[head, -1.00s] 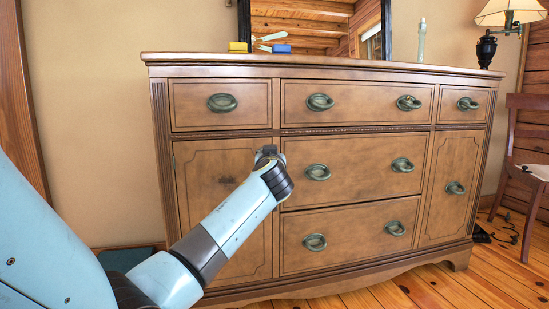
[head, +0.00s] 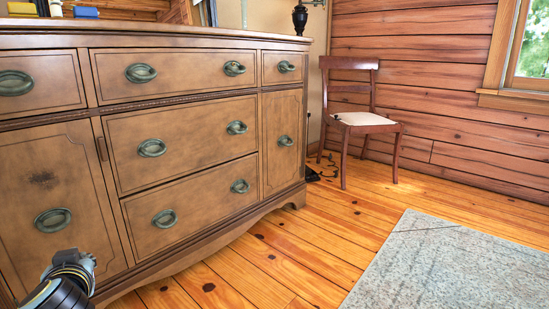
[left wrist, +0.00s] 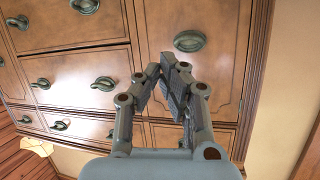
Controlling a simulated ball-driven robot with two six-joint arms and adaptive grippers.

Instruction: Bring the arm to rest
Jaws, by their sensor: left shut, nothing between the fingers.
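My left gripper (left wrist: 164,74) shows in the left wrist view, its fingers drawn together and empty. Behind the fingers is the front of the wooden dresser (left wrist: 140,55), seen at a tilt. In the head view, only the dark end of my left arm shows at the bottom left, in front of the dresser (head: 190,120). The fingers cannot be made out clearly there. My right gripper is in neither view.
A wooden chair (head: 358,122) with a pale seat stands right of the dresser by the log wall. A grey-blue rug (head: 450,265) lies at the bottom right. Bare plank floor (head: 270,250) is open between dresser and rug. A yellow block (head: 22,8) and blue block (head: 86,12) sit on the dresser top.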

